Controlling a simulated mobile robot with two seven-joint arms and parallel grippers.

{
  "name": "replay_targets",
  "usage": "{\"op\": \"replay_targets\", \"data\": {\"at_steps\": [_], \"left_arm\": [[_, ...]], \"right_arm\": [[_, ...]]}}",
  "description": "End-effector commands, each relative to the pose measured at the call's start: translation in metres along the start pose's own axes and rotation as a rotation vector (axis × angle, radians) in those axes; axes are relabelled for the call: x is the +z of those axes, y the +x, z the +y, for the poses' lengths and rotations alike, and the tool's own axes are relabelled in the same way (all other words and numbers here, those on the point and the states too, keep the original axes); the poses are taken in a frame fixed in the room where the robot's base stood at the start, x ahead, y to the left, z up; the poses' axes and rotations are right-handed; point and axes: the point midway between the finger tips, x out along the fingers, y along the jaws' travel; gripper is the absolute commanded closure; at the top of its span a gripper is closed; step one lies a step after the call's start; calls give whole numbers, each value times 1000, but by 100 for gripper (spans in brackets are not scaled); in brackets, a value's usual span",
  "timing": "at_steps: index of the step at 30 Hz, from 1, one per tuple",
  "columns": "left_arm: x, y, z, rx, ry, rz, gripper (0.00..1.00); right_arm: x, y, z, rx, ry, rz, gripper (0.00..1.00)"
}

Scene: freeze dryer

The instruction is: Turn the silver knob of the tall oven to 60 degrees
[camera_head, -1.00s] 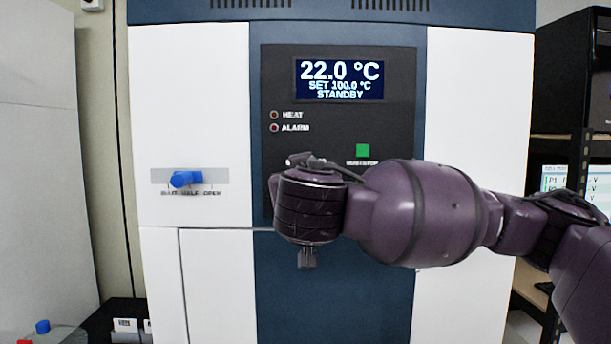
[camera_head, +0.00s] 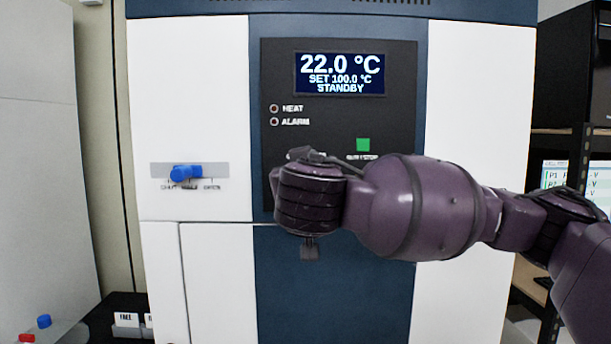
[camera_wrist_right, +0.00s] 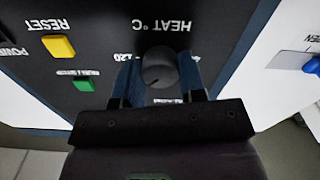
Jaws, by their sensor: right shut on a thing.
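The tall oven (camera_head: 470,120) fills the middle of the head view. Its display (camera_head: 340,75) reads 22.0 °C, SET 100.0 °C, STANDBY. The temperature knob (camera_wrist_right: 159,66), round and dark grey in this light, sits under the upside-down HEAT °C label in the right wrist view. My right gripper (camera_wrist_right: 158,80) is shut on the knob, one finger on each side. In the head view my right wrist hides the knob and the fingers. My left gripper is not in view.
A blue lever (camera_head: 186,173) is on the oven's left panel. A green button (camera_head: 363,145) is just above my right arm; it also shows in the wrist view (camera_wrist_right: 84,85) near a yellow RESET button (camera_wrist_right: 58,46). A shelf (camera_head: 565,140) stands at right.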

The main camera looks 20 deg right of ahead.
Motion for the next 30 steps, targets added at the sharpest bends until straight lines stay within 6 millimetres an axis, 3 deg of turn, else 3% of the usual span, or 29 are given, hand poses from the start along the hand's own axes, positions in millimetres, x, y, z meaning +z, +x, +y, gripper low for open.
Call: {"op": "replay_targets", "data": {"at_steps": [14,30], "left_arm": [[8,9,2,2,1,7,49],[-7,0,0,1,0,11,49]], "right_arm": [[2,0,0,-1,-229,-1,86],[-2,0,1,0,-695,1,86]]}}
